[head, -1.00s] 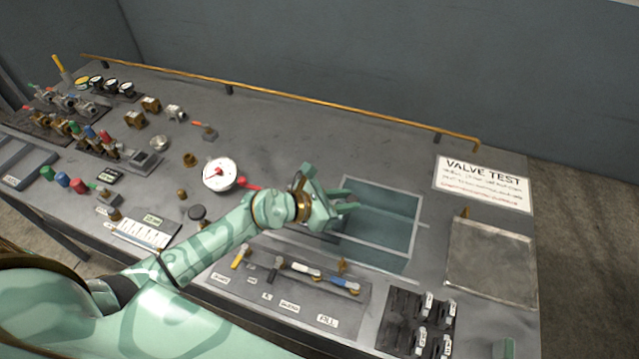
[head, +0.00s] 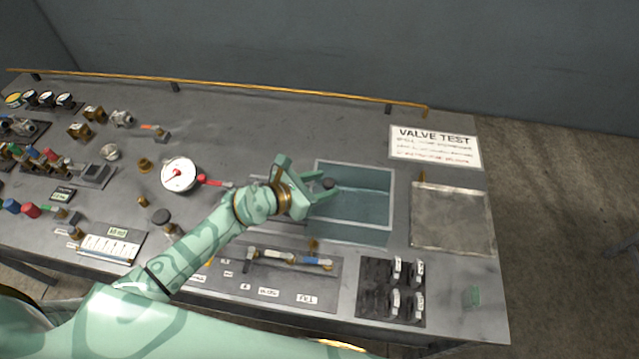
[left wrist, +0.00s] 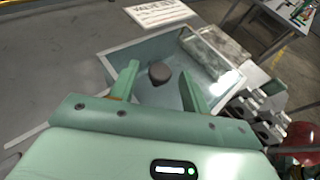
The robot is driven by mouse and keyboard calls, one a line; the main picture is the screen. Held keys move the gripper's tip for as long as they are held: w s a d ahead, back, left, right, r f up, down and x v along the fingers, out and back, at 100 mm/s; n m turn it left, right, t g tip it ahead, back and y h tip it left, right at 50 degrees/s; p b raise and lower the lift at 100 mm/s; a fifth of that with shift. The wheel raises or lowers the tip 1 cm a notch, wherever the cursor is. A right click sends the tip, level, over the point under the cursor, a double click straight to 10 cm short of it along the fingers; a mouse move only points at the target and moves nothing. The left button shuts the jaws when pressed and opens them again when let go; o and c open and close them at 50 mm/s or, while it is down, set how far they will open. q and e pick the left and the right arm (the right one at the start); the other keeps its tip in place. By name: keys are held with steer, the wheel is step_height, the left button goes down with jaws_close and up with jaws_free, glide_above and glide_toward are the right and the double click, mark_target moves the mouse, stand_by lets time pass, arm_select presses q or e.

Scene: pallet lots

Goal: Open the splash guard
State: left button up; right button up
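The teal basin (head: 391,200) has a pale rim and glassy teal surfaces; it also shows in the left wrist view (left wrist: 108,66). Clear, pale-edged glassy material that looks like the splash guard (head: 345,236) shows at its near side; its exact outline is hard to tell. A dark round knob (left wrist: 160,73) shows between my left fingers, with gaps on both sides. My left gripper (head: 325,187) is open at the basin's left side, its fingers around the knob. I cannot tell whether the knob belongs to the guard. My right gripper is not in view.
A white gauge (head: 179,175) with a red handle stands left of my gripper. A grey metal plate (head: 452,220) and the VALVE TEST sign (head: 435,147) are at right. A brass rail (head: 250,91) runs behind.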

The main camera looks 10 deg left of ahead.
arm_select(q)
steer(key=p+v, duration=0.1)
steer(key=v, duration=1.5)
steer(key=shift+r, duration=0.25)
steer(key=shift+s, duration=0.1)
